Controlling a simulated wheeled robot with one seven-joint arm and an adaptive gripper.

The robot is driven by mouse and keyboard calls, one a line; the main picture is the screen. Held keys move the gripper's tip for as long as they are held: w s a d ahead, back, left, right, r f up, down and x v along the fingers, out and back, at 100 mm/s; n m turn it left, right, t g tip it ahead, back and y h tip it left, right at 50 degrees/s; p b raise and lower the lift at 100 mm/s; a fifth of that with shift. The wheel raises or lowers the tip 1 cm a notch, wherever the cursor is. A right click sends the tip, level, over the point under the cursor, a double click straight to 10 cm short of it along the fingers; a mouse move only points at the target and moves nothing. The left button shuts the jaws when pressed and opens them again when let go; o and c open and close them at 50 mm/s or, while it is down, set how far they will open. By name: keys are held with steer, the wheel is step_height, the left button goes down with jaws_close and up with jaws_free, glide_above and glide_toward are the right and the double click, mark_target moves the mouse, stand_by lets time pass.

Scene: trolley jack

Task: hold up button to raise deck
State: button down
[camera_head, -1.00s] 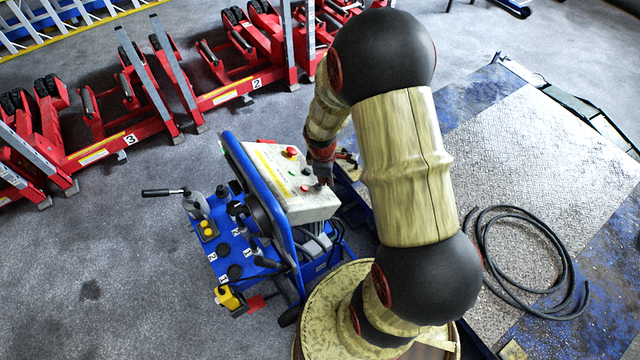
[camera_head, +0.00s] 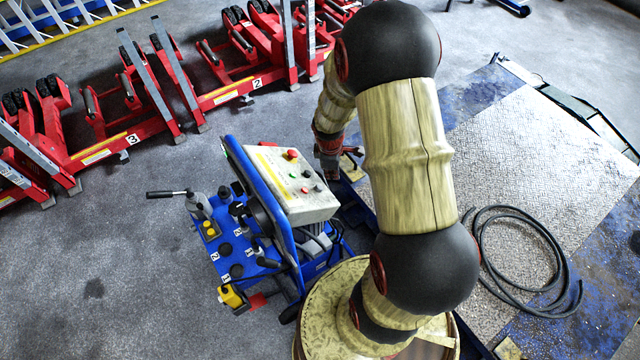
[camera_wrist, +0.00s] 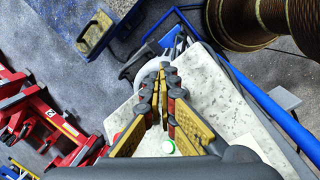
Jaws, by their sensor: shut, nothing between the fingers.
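The control box (camera_head: 296,188) is a pale panel on a blue-framed cart. It carries a red mushroom button (camera_head: 291,154) and several small buttons, including a green one (camera_head: 292,174) and black ones (camera_head: 317,188). I cannot read which is the up button. My gripper (camera_head: 331,174) is beside the panel's upper right edge. The deck (camera_head: 530,150), a metal plate with blue borders, lies low at right.
Red numbered lift units (camera_head: 160,120) stand at the back left. A black hose (camera_head: 560,250) lies coiled on the deck. The cart's lower blue plate (camera_head: 228,245) holds levers and a yellow box (camera_head: 230,296). Grey floor is clear at the lower left.

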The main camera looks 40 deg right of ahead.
steer(key=shift+d+r+p, duration=0.85)
steer(key=shift+r, duration=0.2)
stand_by(1.0)
